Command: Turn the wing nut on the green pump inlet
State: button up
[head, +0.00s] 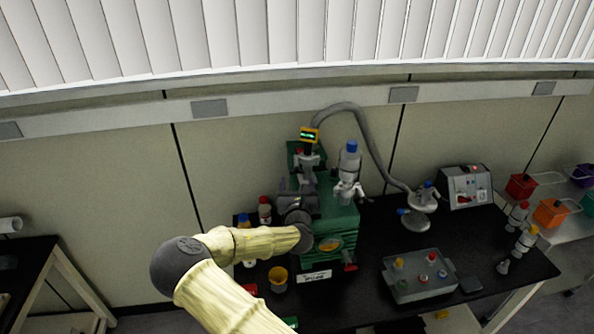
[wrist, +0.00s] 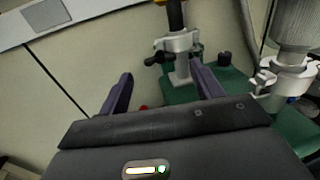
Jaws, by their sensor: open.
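The green pump (head: 340,222) stands on the black bench; its green top also shows in the wrist view (wrist: 236,85). A dark wing nut (wrist: 154,59) sticks out at the clamp's left side. My gripper (wrist: 161,75) is open and empty. Its two dark fingers are apart, and in the picture the wing nut lies between their tips. The remaining distance to it is hard to tell. In the head view my arm and gripper (head: 296,186) cover part of the pump.
A second clamped fitting (wrist: 290,78) under a blue-capped cylinder (head: 349,160) stands close on the right. A grey hose (head: 378,145) arches behind the pump. Bottles (head: 264,210) and a yellow cup (head: 278,279) stand left of the pump, a grey control box (head: 420,277) right.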

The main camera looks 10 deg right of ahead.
aim_at(297, 173)
jog(key=w, duration=0.1)
jog(key=w+p, duration=0.1)
jog(key=w, duration=0.3)
jog(key=shift+d+p, duration=0.4)
jog(key=shift+s, duration=0.1)
jog(key=shift+c, duration=0.4)
jog(key=c, duration=0.9)
jog(key=m+b, duration=0.1)
jog(key=b, duration=0.1)
jog(key=m+b, duration=0.1)
jog(key=b, duration=0.1)
jog(key=shift+f+m, duration=0.25)
jog(key=shift+m, duration=0.15)
jog(key=shift+m+b, duration=0.7)
jog(key=shift+b, duration=0.05)
jog(key=shift+r+m, duration=0.25)
jog(key=shift+m, duration=0.05)
jog(key=o, duration=1)
